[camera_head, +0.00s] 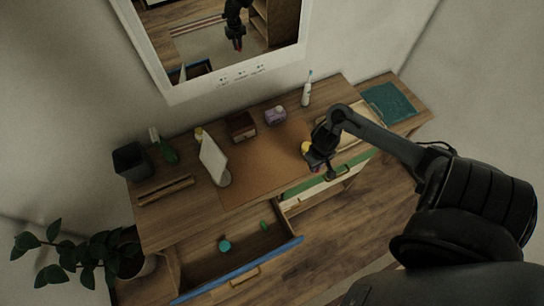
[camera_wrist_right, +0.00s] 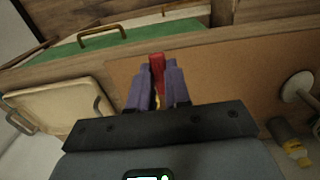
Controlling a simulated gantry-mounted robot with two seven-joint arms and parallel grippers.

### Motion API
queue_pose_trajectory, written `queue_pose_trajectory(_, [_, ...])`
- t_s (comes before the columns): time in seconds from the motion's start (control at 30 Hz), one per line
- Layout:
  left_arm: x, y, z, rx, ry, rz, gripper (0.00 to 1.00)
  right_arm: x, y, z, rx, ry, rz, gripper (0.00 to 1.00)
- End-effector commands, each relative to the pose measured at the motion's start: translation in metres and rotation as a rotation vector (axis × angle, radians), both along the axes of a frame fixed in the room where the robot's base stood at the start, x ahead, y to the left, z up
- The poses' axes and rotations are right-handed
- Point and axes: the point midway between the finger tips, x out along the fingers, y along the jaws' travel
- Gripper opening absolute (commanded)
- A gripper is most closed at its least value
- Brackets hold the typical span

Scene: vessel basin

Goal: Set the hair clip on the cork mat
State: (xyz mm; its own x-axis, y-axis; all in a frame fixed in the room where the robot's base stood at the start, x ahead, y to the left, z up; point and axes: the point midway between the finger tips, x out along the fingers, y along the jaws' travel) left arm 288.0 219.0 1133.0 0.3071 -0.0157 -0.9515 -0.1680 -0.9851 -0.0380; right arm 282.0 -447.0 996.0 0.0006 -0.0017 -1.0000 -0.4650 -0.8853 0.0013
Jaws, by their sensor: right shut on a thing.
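The cork mat (camera_head: 262,165) is a flat brown sheet on the wooden dressing table; part of it also shows in the right wrist view (camera_wrist_right: 225,80). My right gripper (camera_head: 319,168) is over the table's front edge, near the mat's right side. In the right wrist view its purple fingers (camera_wrist_right: 158,85) are shut on a red piece, which looks like the hair clip (camera_wrist_right: 157,65). Most of the clip is hidden between the fingers, and I cannot make it out in the head view. My left gripper is not in view.
A blue-fronted drawer (camera_head: 240,268) stands open with small teal and green things inside. A green-fronted drawer (camera_wrist_right: 115,42) is at the right. A white stand mirror (camera_head: 213,160), a brown box (camera_head: 241,126) and a purple box (camera_head: 275,116) border the mat. Its middle is clear.

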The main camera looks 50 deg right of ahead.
Motion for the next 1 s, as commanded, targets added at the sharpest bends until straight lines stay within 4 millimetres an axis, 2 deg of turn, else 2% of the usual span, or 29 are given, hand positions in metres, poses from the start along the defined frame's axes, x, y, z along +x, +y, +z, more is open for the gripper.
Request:
queue_pose_trajectory(0.17, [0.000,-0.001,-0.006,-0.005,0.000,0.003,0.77,0.024,-0.001,-0.016,0.003,-0.004,-0.006,0.00])
queue_pose_trajectory(0.4, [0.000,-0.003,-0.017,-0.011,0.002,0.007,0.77,0.074,-0.001,-0.046,0.004,-0.003,-0.006,0.00])
queue_pose_trajectory(0.6, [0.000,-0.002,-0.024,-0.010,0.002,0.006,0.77,0.102,-0.002,-0.063,0.003,-0.001,-0.003,0.00])
queue_pose_trajectory(0.83, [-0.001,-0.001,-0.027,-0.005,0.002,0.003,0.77,0.111,-0.002,-0.070,0.002,0.000,-0.002,0.00])
queue_pose_trajectory(1.0, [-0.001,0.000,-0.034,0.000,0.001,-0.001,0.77,0.110,-0.001,-0.090,0.001,0.003,-0.002,0.00])
